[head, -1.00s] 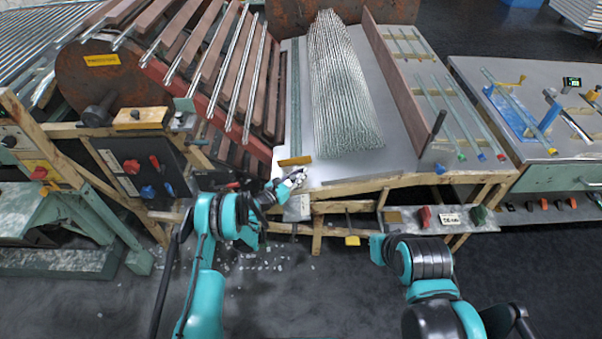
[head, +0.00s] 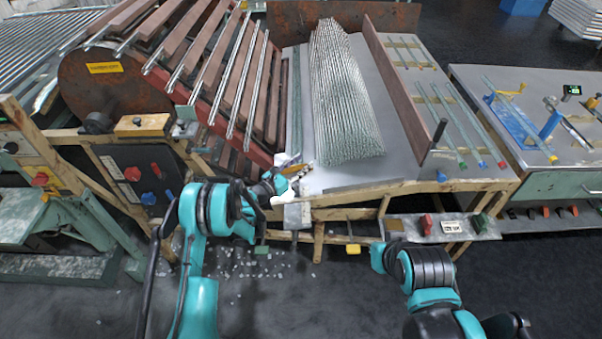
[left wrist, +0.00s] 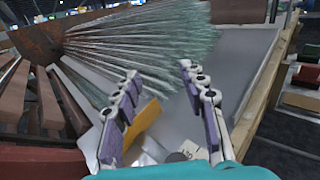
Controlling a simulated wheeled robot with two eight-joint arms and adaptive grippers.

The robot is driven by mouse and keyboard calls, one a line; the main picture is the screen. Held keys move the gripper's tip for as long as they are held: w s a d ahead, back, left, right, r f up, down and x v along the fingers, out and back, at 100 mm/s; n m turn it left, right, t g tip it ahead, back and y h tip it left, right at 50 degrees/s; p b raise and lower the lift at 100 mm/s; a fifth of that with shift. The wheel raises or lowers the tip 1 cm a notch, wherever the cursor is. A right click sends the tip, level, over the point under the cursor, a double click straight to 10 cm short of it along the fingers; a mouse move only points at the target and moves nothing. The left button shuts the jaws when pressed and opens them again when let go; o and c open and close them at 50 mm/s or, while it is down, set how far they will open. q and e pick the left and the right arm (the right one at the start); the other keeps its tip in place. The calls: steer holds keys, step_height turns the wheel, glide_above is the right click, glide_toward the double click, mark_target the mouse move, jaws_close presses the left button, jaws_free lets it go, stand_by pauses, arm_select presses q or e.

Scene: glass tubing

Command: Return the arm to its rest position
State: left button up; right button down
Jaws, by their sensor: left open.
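My left gripper (head: 296,176) is at the front left corner of the grey metal table (head: 388,168) in the head view. In the left wrist view its two purple-padded fingers (left wrist: 160,100) stand apart with nothing held between them. A stack of thin glass tubes (head: 342,95) lies on the table, beyond the fingers; it also fills the top of the left wrist view (left wrist: 140,45). My right arm comes in at the lower right of the head view, bent, and its gripper does not show.
A slatted rack with a rusty drum (head: 110,80) stands left of the table. A yellow-orange piece (left wrist: 143,122) lies just below the fingers. A side table (head: 540,120) with tubes and a blue stand is at the right. Glass bits litter the floor.

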arm_select(q)
steer(key=shift+r, duration=0.7)
steer(key=s+a+r+m+g+y, duration=0.2)
steer(key=s+r+m+y, duration=0.1)
steer(key=s+r+m, duration=0.45)
steer(key=s+a+r+m+g+y, duration=0.2)
steer(key=s+a+r+m, duration=0.1)
steer(key=s+r+m, duration=0.5)
steer(key=s+a+m+g+y, duration=0.1)
steer(key=s+a+m+y, duration=0.2)
steer(key=s, duration=1)
steer(key=s+a+f+m+g+y, duration=0.1)
steer(key=s+a+m+y, duration=0.3)
steer(key=s+a+m, duration=0.5)
steer(key=s+a, duration=0.2)
steer(key=s, duration=0.2)
steer(key=shift+s+f+y, duration=0.15)
steer(key=shift+y, duration=0.15)
